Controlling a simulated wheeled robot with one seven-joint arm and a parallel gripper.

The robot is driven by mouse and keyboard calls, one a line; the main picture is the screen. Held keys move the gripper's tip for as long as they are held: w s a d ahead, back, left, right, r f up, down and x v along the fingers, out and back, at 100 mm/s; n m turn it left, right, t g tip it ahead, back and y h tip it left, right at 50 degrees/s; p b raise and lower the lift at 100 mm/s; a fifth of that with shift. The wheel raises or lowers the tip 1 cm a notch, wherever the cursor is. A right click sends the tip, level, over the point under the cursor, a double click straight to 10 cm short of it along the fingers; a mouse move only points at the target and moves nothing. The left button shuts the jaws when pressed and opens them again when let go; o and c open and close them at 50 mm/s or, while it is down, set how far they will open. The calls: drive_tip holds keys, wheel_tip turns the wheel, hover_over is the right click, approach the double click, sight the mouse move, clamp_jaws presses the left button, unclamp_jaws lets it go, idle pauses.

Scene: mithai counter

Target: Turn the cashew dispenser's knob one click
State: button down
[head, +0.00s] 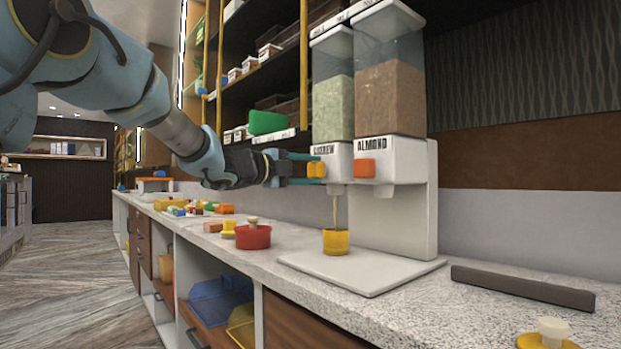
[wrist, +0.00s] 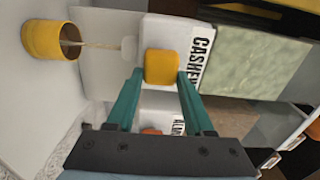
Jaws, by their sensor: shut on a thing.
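The cashew dispenser (head: 332,105) is the left of two clear hoppers, filled with pale green bits, on a white body labelled CASHEW. Its yellow knob (head: 316,169) sits on the front. My gripper (head: 300,168) is shut on this knob; in the wrist view the teal fingers lie on both sides of the yellow knob (wrist: 161,67). A thin pale stream (head: 335,208) runs from the cashew spout into a yellow cup (head: 336,241) on the white base. The cup also shows in the wrist view (wrist: 42,40). How full the cup is cannot be seen.
The almond dispenser (head: 391,100) with an orange knob (head: 364,168) stands just right. A red pot (head: 253,237) and small colored items (head: 190,208) lie left on the counter. A dark bar (head: 522,288) and a yellow lid (head: 546,341) lie at right.

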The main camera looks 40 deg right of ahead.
idle(0.3)
drive_tip(key=shift+c, duration=1.4)
unclamp_jaws()
drive_tip(key=a+b, duration=0.1)
drive_tip(key=a, duration=0.9)
drive_tip(key=shift+w+a, duration=0.3)
drive_tip(key=shift+a, duration=0.1)
drive_tip(key=shift+a, duration=0.1)
drive_tip(key=a+b, duration=0.1)
drive_tip(key=a, duration=0.7)
drive_tip(key=shift+w+a, duration=0.25)
drive_tip(key=shift+a, duration=0.15)
